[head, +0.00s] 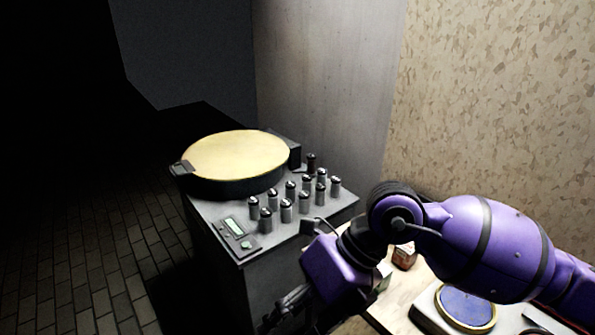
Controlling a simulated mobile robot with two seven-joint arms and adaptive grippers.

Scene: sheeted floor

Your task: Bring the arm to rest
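My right arm (485,240), purple with black joints, comes in from the right and bends down at its elbow. Its gripper (275,318) hangs at the bottom edge of the head view, in front of the dark cabinet. The gripper is dark, small and partly cut off, so I cannot tell whether its fingers are open or shut. I see nothing clearly held in it. My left arm and gripper are not in view.
A dark cabinet (225,275) carries a round tan-topped drum (235,158), several small vials (287,208) and a display panel (235,228). A pale table (395,300) at right holds a small brown box (404,257) and a blue-topped device (467,307). Brick floor (85,265) lies clear at left.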

